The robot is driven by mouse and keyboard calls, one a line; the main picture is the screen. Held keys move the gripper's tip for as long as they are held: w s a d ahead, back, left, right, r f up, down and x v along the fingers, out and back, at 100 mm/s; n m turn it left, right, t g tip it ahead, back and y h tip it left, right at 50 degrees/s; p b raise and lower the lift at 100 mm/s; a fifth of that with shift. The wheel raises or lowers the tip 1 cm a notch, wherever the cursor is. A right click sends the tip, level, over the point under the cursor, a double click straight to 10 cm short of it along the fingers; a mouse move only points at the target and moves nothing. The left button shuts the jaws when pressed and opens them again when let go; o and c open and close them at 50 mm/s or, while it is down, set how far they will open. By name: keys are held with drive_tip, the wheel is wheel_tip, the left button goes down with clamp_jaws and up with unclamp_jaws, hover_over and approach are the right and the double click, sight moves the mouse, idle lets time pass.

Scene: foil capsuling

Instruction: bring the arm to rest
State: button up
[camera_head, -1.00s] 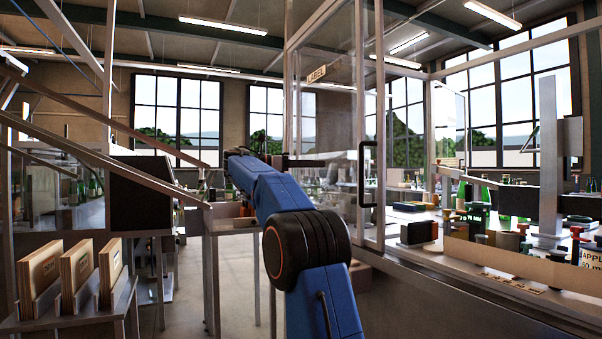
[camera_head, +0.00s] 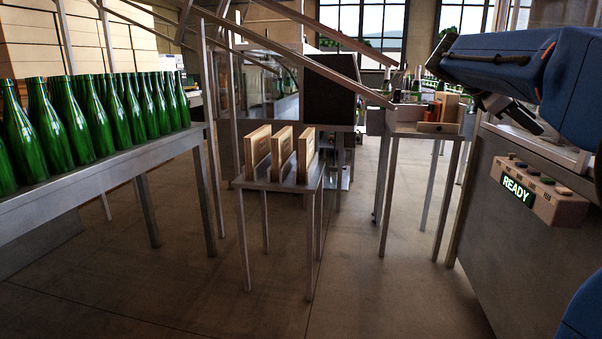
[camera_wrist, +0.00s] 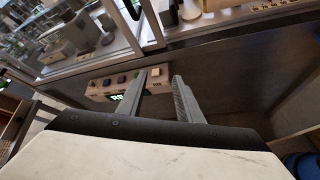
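My blue arm (camera_head: 515,65) reaches in from the right edge of the head view, in front of the machine. In the wrist view my gripper (camera_wrist: 163,77) shows two grey fingers standing apart with nothing between them. A control box lies beyond the fingers in the wrist view (camera_wrist: 100,90) and partly behind one of them. In the head view the control box (camera_head: 560,206) has several buttons and a lit sign reading READY. The fingers cannot be made out clearly in the head view.
Rows of green bottles (camera_head: 95,118) stand on a long metal bench at left. A small table (camera_head: 283,184) holds three upright wooden boards. Another small table (camera_head: 425,130) stands beside the machine (camera_head: 520,255). The floor (camera_head: 365,270) between them is clear.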

drive_tip(key=s+a+f+m+t+y, duration=0.1)
drive_tip(key=s+a+f+m+y, duration=0.3)
drive_tip(key=s+a+f, duration=0.5)
drive_tip(key=s+a+f+m+t+y, duration=0.2)
drive_tip(key=s+a+f+m+y, duration=0.2)
drive_tip(key=s+a+f, duration=0.5)
drive_tip(key=s+a+f+m+t+y, duration=0.2)
drive_tip(key=s+a+f, duration=0.7)
drive_tip(key=f, duration=0.9)
drive_tip(key=shift+s+a+f+m+y, duration=0.15)
drive_tip(key=shift+a+f+m+y, duration=0.15)
drive_tip(key=shift+a+m+y, duration=0.55)
drive_tip(key=shift+d+y, duration=0.15)
drive_tip(key=shift+y, duration=0.1)
